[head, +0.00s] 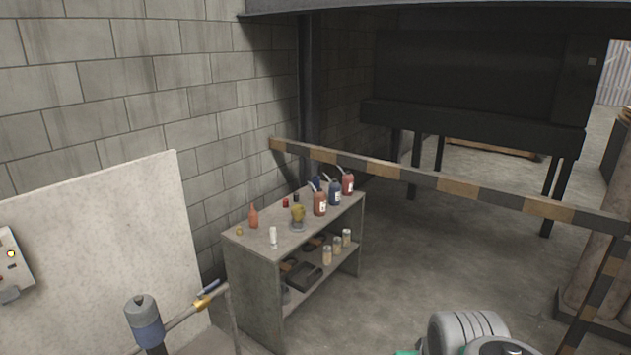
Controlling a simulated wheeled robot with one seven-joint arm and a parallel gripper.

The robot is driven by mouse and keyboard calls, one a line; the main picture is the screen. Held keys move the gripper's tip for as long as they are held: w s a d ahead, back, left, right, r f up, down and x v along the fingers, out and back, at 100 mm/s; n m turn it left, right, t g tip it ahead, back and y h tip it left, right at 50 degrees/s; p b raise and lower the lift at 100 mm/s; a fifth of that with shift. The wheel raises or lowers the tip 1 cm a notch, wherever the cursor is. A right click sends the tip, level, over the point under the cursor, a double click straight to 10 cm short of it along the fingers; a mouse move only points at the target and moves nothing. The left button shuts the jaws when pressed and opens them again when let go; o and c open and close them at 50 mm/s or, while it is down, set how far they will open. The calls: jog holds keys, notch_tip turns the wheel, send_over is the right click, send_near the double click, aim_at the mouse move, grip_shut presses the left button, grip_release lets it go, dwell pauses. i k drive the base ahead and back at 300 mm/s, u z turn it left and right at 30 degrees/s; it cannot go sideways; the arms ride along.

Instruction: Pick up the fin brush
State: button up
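I cannot pick out the fin brush for certain. A grey two-level workbench (260,246) stands against the block wall and holds many small things. On its lower shelf lie a dark tray (304,276) and small brown and dark items (315,242), too small to tell whether one is a brush. My gripper is not in view; only a grey rounded part, likely of my arm, shows at the bottom right, well apart from the workbench.
On the benchtop stand an orange bottle (253,216), a white tube (273,237), a mustard-yellow object (298,213), and red and blue bottles (335,193). A striped barrier bar (400,174) runs behind. A blue-grey post (146,325) stands front left. Floor right of the bench is clear.

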aim_at(273, 231)
jog(key=i, duration=3.95)
jog(key=u, duration=4.1)
